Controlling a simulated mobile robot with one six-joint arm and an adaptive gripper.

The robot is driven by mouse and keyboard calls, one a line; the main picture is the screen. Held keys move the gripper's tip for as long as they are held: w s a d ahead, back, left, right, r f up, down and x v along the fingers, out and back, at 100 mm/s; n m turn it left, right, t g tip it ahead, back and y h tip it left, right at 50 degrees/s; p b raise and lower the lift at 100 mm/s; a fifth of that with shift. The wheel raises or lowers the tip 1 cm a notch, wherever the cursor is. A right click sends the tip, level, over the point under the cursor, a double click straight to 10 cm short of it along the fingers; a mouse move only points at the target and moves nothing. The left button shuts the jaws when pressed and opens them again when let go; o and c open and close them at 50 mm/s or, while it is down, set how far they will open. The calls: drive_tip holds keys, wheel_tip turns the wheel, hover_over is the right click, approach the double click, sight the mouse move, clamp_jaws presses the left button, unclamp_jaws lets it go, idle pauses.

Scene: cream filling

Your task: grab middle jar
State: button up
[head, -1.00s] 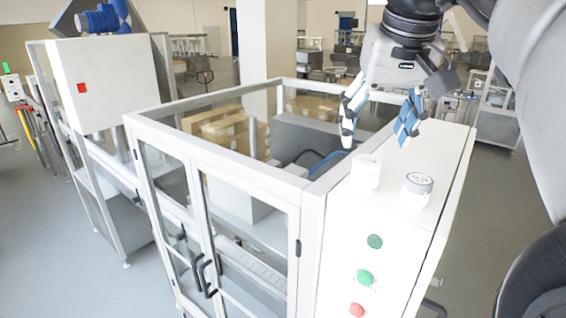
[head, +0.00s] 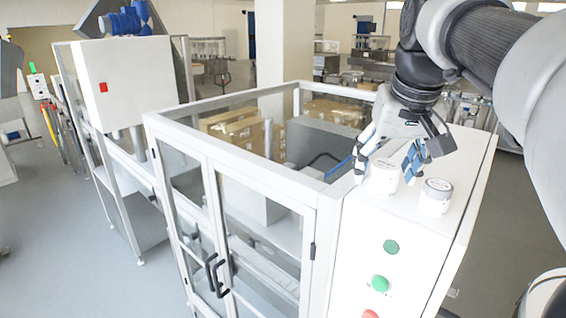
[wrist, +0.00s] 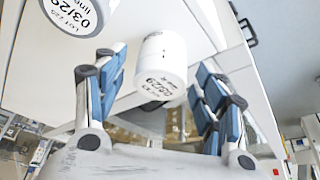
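Two white jars with white lids stand on the white cabinet top (head: 458,212). The left jar (head: 384,181) is between the spread fingers of my gripper (head: 388,168), as seen in the head view. My gripper is open, with blue pads on its fingers. In the wrist view this jar (wrist: 161,68) hangs in the gap between the fingertips (wrist: 158,74), with space visible on both sides. The right jar (head: 436,197) stands just outside the right finger; it shows at the upper left of the wrist view (wrist: 82,16). Only two jars are visible.
The cabinet front has green buttons (head: 391,247) and a red one (head: 371,313). Left of it is a glass-walled enclosure (head: 246,195) with a raised frame and cardboard boxes (head: 232,128) inside. The cabinet top behind and right of the jars looks clear.

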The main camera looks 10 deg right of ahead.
drive_tip(key=c, duration=1.1)
drive_tip(key=shift+o, duration=0.2)
